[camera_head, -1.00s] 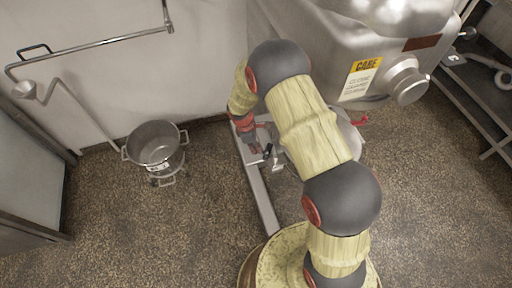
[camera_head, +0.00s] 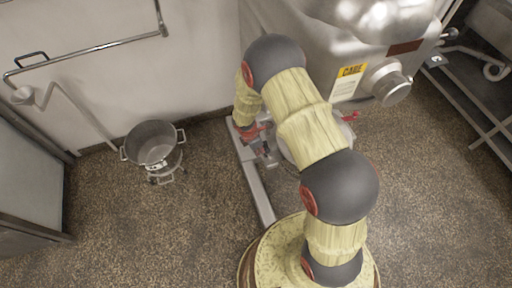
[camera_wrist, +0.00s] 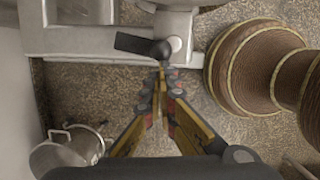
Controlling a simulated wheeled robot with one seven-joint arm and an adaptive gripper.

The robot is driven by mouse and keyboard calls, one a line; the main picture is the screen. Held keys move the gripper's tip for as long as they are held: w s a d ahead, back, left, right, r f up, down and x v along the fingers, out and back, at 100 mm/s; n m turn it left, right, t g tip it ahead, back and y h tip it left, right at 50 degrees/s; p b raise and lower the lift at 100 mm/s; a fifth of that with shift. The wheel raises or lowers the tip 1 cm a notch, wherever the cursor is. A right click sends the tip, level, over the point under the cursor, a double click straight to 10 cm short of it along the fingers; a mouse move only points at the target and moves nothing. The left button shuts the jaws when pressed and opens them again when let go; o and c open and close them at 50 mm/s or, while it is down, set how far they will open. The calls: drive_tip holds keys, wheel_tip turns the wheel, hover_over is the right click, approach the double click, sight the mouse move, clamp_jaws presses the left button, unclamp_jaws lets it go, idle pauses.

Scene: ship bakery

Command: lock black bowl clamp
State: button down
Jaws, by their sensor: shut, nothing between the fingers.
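The black bowl clamp shows in the wrist view as a dark flat lever (camera_wrist: 140,45) with a round knob, lying across a pale metal frame beside a light round boss. My gripper (camera_wrist: 165,76) is shut and empty, its fingertips close below the knob in that view. Whether they touch it, I cannot tell. In the head view my gripper (camera_head: 262,150) is low beside the mixer's frame, partly hidden by my arm, and the clamp cannot be made out clearly. The mixer bowl (camera_head: 348,133) is mostly behind my arm.
The large mixer (camera_head: 335,35) stands at the back, with a red handle (camera_head: 350,116) at its right. Its metal leg (camera_head: 256,188) runs along the floor. A steel pot (camera_head: 150,143) stands at the left by the wall. Speckled floor is clear at left and right.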

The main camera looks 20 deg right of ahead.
drive_tip(key=shift+s+d, duration=0.2)
drive_tip(key=shift+d, duration=0.15)
idle(0.5)
drive_tip(key=s+a+r+p, duration=0.1)
drive_tip(key=a+r+p, duration=0.3)
drive_tip(key=r, duration=0.6)
drive_tip(key=shift+a+r+p, duration=0.2)
drive_tip(key=shift+a+p, duration=0.2)
drive_tip(key=shift+a, duration=0.65)
drive_tip(key=shift+s, duration=0.1)
